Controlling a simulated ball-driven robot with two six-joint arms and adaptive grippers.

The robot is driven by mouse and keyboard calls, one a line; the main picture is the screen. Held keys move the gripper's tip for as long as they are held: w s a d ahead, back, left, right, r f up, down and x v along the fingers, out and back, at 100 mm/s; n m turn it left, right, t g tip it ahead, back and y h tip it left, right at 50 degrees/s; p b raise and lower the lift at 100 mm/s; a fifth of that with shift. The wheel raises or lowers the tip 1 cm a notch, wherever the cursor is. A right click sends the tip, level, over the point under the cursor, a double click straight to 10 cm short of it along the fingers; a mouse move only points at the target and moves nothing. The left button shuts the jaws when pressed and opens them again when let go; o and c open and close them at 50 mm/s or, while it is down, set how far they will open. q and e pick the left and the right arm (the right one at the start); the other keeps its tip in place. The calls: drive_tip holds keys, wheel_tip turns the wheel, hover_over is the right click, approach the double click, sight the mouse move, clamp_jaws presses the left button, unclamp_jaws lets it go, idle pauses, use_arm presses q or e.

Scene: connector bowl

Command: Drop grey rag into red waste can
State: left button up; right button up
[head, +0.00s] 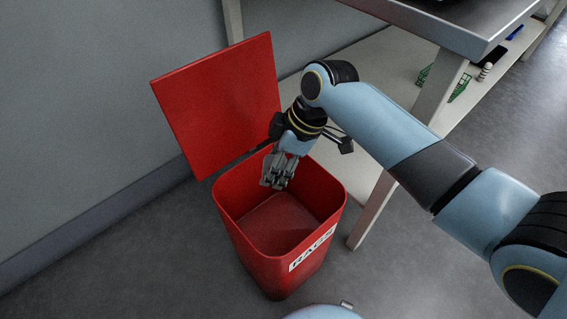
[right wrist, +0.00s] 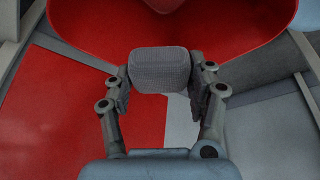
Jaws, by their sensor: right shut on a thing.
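The red waste can (head: 265,262) stands on the floor with its lid (head: 222,105) raised and a white "RAGS" label on its front. My right gripper (head: 276,183) reaches over the can's opening, fingers pointing down. In the right wrist view it (right wrist: 160,85) is shut on the grey rag (right wrist: 160,68), a folded block between the fingertips. The can's red inside (right wrist: 240,25) shows beyond the rag. In the head view I cannot clearly tell the rag from the grey fingers. The can's visible floor looks empty. My left gripper is not in view.
A workbench with a metal top (head: 455,22) stands to the right, with a leg (head: 372,210) close beside the can. Its lower shelf (head: 392,70) holds green and white items. A grey wall (head: 80,110) runs behind. The floor at front left is clear.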

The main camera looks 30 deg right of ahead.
drive_tip(key=o, duration=1.1)
drive_tip(key=v, duration=1.2)
drive_tip(key=shift+a, duration=0.1)
